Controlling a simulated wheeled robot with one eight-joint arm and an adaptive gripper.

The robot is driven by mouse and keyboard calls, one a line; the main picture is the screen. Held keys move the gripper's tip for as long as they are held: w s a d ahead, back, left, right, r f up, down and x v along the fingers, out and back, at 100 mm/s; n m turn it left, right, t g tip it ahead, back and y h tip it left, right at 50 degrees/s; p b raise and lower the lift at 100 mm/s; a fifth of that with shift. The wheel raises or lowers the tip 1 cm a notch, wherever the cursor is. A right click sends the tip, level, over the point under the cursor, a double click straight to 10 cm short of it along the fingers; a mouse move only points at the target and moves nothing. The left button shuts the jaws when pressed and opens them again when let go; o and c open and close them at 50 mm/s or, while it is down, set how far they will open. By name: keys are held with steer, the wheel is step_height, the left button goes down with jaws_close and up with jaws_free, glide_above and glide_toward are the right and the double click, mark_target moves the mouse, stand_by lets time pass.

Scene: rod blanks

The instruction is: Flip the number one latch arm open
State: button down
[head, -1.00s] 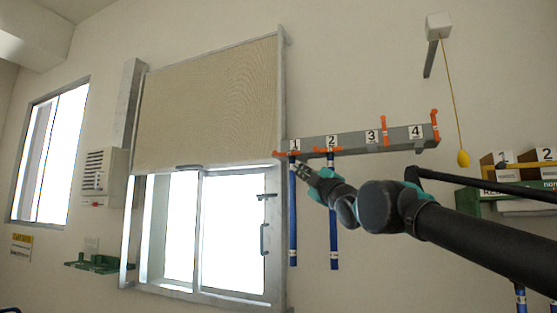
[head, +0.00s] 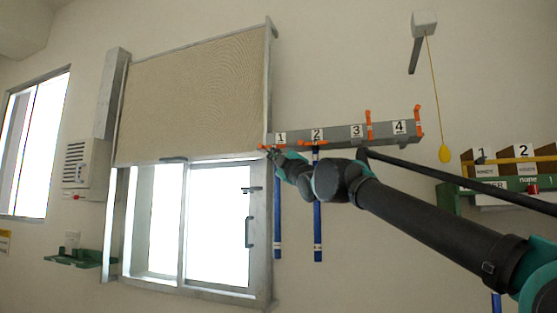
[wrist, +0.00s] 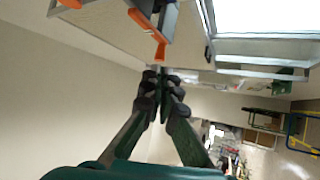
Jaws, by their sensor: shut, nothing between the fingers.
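A grey rack bar (head: 345,133) on the wall carries number plates 1 to 4. The orange latch arm at number one (head: 262,147) is mostly hidden behind my gripper (head: 272,152), its end showing left of the fingertips. A blue rod (head: 278,215) hangs below number 1. In the wrist view, an orange latch arm (wrist: 147,32) hangs just above my gripper (wrist: 162,72), whose fingers are shut and empty. The tips look close to its end; I cannot tell whether they touch.
The number 2 latch (head: 313,143) lies sideways over a second blue rod (head: 318,215). The latches at 3 (head: 368,124) and 4 (head: 419,120) stand upright. A window with a blind (head: 195,95) is on the left; a yellow pull cord (head: 435,100) hangs at right.

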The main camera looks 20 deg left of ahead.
mark_target(262, 147)
steer(key=shift+x, duration=2.55)
